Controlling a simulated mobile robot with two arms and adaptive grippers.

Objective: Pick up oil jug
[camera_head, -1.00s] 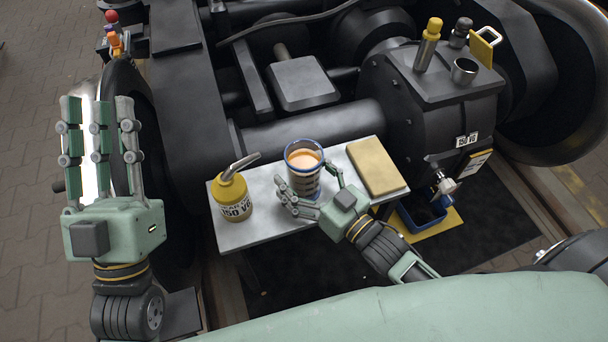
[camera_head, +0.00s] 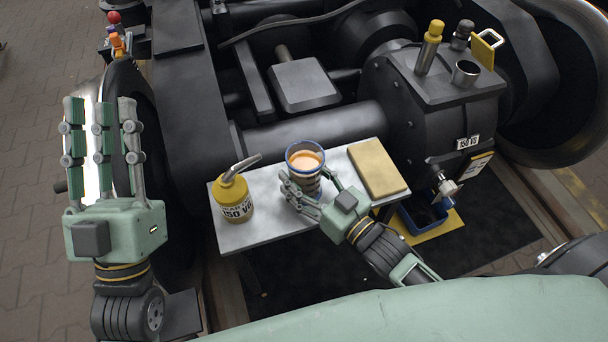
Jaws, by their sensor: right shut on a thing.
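The oil jug (camera_head: 306,160) is a round vessel with a blue rim and amber liquid in it, at the middle of a small grey table (camera_head: 262,222). My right gripper (camera_head: 311,187) is shut on the jug, with fingers around its side. The fingers hide the jug's base, so I cannot tell whether it touches the table. A yellow oil can (camera_head: 232,199) with a metal spout and a "150 VG" label stands to the jug's left. My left gripper (camera_head: 103,150) is open and empty, fingers pointing up, left of the table.
A tan pad or block (camera_head: 377,167) lies at the table's right end. The dark bogie (camera_head: 310,120) rises behind the table. A gearbox (camera_head: 430,105) with a metal cup (camera_head: 466,72) on top is to the right. A blue tray (camera_head: 421,220) sits low beneath it.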

